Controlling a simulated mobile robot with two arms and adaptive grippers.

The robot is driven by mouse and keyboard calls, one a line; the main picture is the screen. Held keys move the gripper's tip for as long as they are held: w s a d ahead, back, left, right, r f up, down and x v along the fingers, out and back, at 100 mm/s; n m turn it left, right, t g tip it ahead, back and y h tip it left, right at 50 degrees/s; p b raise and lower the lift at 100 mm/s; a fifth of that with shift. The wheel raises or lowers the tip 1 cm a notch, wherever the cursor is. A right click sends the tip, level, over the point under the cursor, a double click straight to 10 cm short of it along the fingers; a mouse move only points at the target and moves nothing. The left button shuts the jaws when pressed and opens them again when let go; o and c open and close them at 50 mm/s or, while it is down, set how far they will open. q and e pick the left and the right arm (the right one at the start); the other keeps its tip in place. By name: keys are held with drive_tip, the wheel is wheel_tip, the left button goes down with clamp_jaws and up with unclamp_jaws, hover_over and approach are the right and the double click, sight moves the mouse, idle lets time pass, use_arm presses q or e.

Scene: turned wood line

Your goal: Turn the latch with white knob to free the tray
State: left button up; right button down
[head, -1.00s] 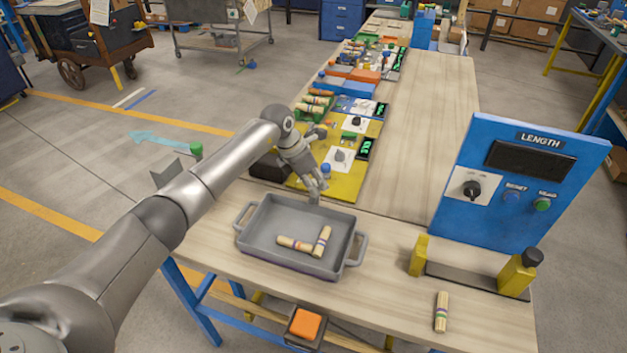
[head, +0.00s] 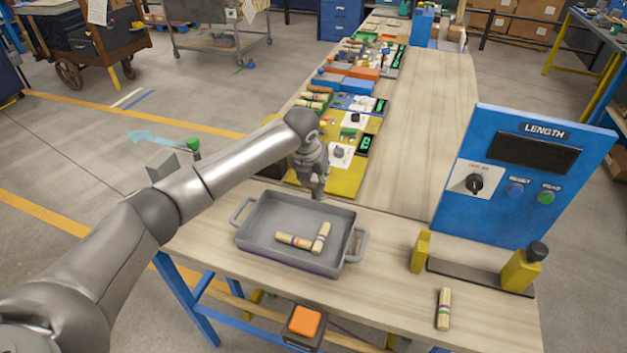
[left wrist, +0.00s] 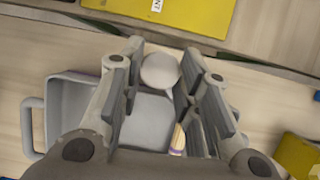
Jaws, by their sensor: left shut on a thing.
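The grey tray (head: 262,259) sits on the near wooden table with two striped wooden pieces (head: 294,241) in it. My left gripper (head: 319,194) points down at the tray's far edge. In the left wrist view, its fingers are shut on a pale round knob (left wrist: 160,70), the white knob of the latch, beside the tray (left wrist: 70,100). In the head view the knob is hidden behind the fingers. My right gripper is not in view.
A blue LENGTH panel (head: 528,215) stands at the right, with a yellow-ended gauge (head: 470,278) before it. A striped wooden piece (head: 443,309) lies near the front edge. Yellow boards (head: 347,178) lie beyond the tray. The table right of the tray is partly clear.

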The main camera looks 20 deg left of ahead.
use_arm(q)
drive_tip(key=n+y+b, duration=0.1)
drive_tip(key=n+b, duration=0.1)
drive_tip(key=n+y+b, duration=0.1)
drive_tip(key=n+b, duration=0.1)
drive_tip(key=n, duration=0.1)
drive_tip(key=shift+w+d+f, duration=0.1)
drive_tip(key=shift+d, duration=0.1)
drive_tip(key=shift+n+g+y+b, duration=0.5)
drive_tip(key=shift+n+b, duration=0.7)
drive_tip(key=shift+n, duration=0.5)
drive_tip(key=shift+r, duration=0.2)
drive_tip(key=o, duration=1)
drive_tip(key=v, duration=1.2)
drive_tip(key=shift+w+d, duration=0.1)
drive_tip(key=shift+w, duration=0.05)
drive_tip(key=shift+f, duration=0.15)
